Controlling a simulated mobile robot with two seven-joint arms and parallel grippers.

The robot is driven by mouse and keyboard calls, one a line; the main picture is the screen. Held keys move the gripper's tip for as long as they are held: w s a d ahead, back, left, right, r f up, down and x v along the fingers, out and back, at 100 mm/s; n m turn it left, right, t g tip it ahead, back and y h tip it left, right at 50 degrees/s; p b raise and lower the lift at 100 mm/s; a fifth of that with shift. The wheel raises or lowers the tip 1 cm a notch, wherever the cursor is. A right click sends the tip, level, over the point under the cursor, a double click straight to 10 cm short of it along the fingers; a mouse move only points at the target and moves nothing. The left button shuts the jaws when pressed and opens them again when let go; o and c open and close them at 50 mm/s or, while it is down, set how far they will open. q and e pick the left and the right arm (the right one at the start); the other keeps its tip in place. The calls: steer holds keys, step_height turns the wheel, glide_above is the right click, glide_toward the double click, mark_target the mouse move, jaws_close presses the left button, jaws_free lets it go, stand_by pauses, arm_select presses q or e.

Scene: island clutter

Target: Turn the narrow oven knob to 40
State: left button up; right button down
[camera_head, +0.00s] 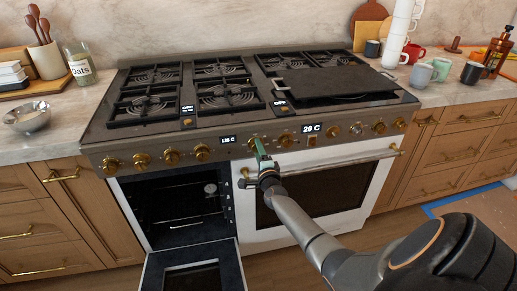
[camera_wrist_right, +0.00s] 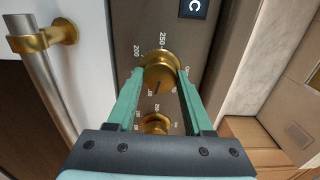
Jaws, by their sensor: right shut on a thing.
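A brass oven knob (camera_wrist_right: 162,72) sits on the stove's front panel between the two green fingers of my right gripper (camera_wrist_right: 158,88), in the right wrist view. The fingers are shut on its sides. A dark mark shows on its lower face; 200 and 250 are printed around it. In the head view my right gripper (camera_head: 261,150) reaches the panel just right of a small lit display (camera_head: 228,140), whose text is hard to read. The knob is mostly hidden there. The narrow oven (camera_head: 185,208) on the left has its door (camera_head: 192,273) open downward. My left gripper is not in view.
A second display (camera_head: 311,128) reads 20 C. More brass knobs (camera_head: 171,156) line the panel, and another knob (camera_wrist_right: 155,123) lies close to the gripped one. The wide oven's handle (camera_head: 340,162) runs below the panel. A dark griddle (camera_head: 335,83) covers the right burners.

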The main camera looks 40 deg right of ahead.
arm_select(q)
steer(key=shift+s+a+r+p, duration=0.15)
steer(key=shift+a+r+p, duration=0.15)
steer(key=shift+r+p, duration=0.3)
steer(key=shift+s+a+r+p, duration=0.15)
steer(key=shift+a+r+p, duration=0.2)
steer(key=shift+p, duration=0.45)
arm_select(e)
steer(key=shift+n, duration=5.7)
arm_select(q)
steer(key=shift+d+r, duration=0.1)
arm_select(e)
steer(key=shift+c, duration=1.5)
jaws_free()
steer(key=shift+s, duration=0.1)
